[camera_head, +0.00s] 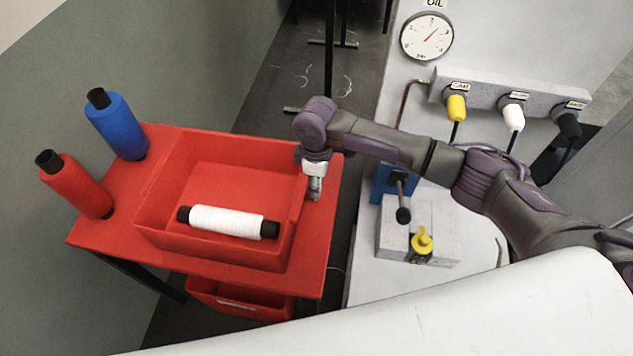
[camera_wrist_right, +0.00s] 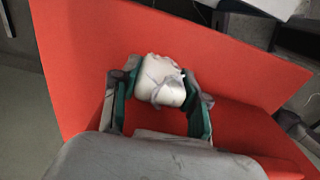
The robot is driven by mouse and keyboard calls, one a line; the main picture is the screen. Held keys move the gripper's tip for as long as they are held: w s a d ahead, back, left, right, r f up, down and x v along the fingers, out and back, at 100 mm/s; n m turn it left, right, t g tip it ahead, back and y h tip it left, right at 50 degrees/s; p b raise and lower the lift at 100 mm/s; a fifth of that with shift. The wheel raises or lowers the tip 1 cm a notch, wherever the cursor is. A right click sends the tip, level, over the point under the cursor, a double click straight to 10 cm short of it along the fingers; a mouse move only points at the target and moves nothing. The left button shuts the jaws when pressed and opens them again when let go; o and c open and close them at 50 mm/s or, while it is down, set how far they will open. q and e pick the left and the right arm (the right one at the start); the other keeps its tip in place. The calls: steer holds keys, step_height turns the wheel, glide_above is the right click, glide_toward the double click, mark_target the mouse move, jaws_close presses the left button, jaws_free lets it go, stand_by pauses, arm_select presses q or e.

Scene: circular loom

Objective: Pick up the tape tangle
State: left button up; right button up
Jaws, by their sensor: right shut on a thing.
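The tape tangle (camera_wrist_right: 161,82) is a whitish lump with loose strands on top. In the right wrist view it sits between the two fingers of my right gripper (camera_wrist_right: 160,90), which is shut on it. Red tabletop shows behind and around it. In the head view my right gripper (camera_head: 315,190) points down at the right edge of the red table (camera_head: 320,225), just outside the red tray. The tangle is mostly hidden by the gripper there. I cannot tell whether it touches the table. My left gripper is not in view.
A red tray (camera_head: 165,195) on the table holds a white spool (camera_head: 225,222). Blue (camera_head: 118,125) and red (camera_head: 75,185) spools stand at left. A red bin (camera_head: 235,300) is below. The grey machine at right carries a gauge (camera_head: 427,37), coloured knobs and a yellow valve (camera_head: 421,243).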

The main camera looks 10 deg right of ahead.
steer(key=shift+r, duration=0.6)
step_height(320, 180, up, 3)
steer(key=shift+f, duration=0.2)
steer(key=s+d+r, duration=0.7)
steer(key=s, duration=0.2)
steer(key=shift+s+b, duration=0.2)
steer(key=shift+b, duration=0.2)
steer(key=shift+r, duration=0.1)
